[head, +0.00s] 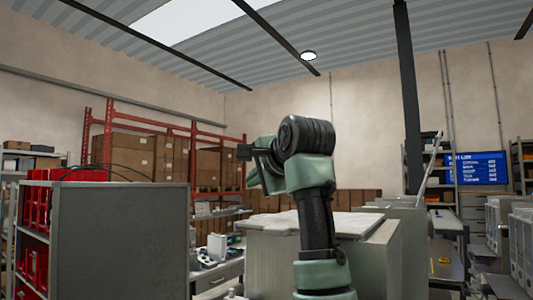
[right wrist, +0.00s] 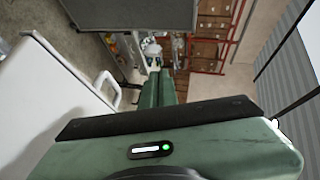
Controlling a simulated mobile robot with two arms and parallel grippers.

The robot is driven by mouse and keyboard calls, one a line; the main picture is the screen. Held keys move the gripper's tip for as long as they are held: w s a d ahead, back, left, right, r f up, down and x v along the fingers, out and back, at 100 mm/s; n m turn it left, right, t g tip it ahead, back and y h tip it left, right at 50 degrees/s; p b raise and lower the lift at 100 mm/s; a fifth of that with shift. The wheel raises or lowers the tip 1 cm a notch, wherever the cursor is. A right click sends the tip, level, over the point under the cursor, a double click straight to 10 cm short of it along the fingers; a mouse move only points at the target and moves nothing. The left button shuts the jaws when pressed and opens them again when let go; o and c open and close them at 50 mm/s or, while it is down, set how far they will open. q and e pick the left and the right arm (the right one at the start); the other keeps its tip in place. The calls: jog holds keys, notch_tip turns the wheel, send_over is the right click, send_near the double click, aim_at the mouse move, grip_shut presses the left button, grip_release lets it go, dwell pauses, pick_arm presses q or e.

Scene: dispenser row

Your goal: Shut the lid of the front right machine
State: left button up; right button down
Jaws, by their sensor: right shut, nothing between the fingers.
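A large pale grey machine (head: 378,262) stands in front of me, right of centre in the head view. Its white lid (head: 345,222) lies about flat across the top; whether it is fully down I cannot tell, as my arm covers part of it. My right gripper (head: 246,153) is raised above and left of the lid, shut and empty, apart from it. In the right wrist view a white panel (right wrist: 60,100) with a loop handle (right wrist: 106,88) is at the left, beside my gripper (right wrist: 154,85). My left gripper is out of view.
Behind the machine, another one has a raised lid (head: 431,168). A grey cabinet (head: 120,240) with red bins stands at the left. Red racking (head: 190,140) with boxes is at the back. A blue screen (head: 477,167) hangs at the right.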

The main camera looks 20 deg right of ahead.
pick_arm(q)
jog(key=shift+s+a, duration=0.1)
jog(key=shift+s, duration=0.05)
pick_arm(e)
notch_tip(320, 180, down, 6)
jog(key=w+n+g+h, duration=0.1)
jog(key=g, duration=0.1)
jog(key=shift+a, duration=0.45)
jog(key=shift+w, duration=0.1)
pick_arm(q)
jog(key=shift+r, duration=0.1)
